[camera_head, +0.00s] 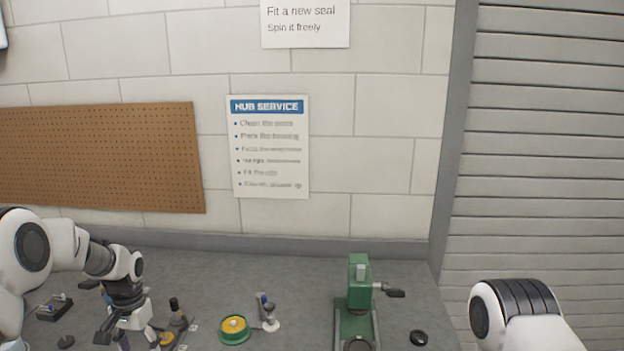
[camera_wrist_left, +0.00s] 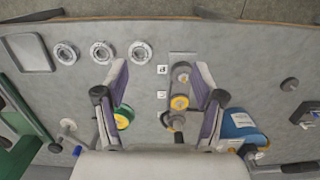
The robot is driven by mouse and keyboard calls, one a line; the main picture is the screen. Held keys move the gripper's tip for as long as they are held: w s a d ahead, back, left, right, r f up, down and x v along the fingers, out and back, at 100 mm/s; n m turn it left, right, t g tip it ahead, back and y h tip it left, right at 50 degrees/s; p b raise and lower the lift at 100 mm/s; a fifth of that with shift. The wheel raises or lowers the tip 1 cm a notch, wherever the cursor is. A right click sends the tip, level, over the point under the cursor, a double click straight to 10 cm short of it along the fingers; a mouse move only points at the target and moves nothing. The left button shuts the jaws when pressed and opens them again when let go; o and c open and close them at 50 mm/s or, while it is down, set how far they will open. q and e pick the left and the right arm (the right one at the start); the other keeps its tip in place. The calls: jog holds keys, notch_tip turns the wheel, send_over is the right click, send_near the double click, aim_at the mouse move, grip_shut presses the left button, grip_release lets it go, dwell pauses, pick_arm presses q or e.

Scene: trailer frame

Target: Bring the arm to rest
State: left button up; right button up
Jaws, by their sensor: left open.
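My left arm comes in from the left in the head view, with its gripper (camera_head: 128,335) low over the left part of the grey bench (camera_head: 200,265). In the left wrist view the two fingers of the left gripper (camera_wrist_left: 160,85) are wide apart, with nothing held between them. A green and yellow round part (camera_wrist_left: 123,117) is partly hidden by the left finger. Of my right arm only a white and black link shows at the lower right of the head view; its gripper is out of frame.
A green press (camera_head: 358,300) stands right of the bench's middle, beside a small black round thing (camera_head: 418,338). A green dish with a yellow top (camera_head: 234,329) stands left of it. Several metal rings (camera_wrist_left: 102,52) and a grey tray (camera_wrist_left: 29,52) show in the wrist view.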

pick_arm(q)
jog(key=s+d+f+g+b, duration=0.2)
jog(key=s+d+f, duration=0.3)
jog(key=s+f, duration=0.7)
jog(key=s+d+f+g+b, duration=0.2)
jog(key=s+d+f+b, duration=0.15)
jog(key=s+f, duration=0.9)
jog(key=s+d+f+n+t, duration=0.1)
jog(key=s+d+t, duration=0.2)
jog(key=s, duration=0.7)
jog(key=shift+d+f+n+t, duration=0.3)
jog(key=shift+d+t, duration=0.1)
jog(key=shift+t, duration=0.6)
pick_arm(e)
notch_tip(320, 180, down, 7)
jog(key=shift+w+a+r, duration=0.2)
jog(key=shift+w, duration=0.2)
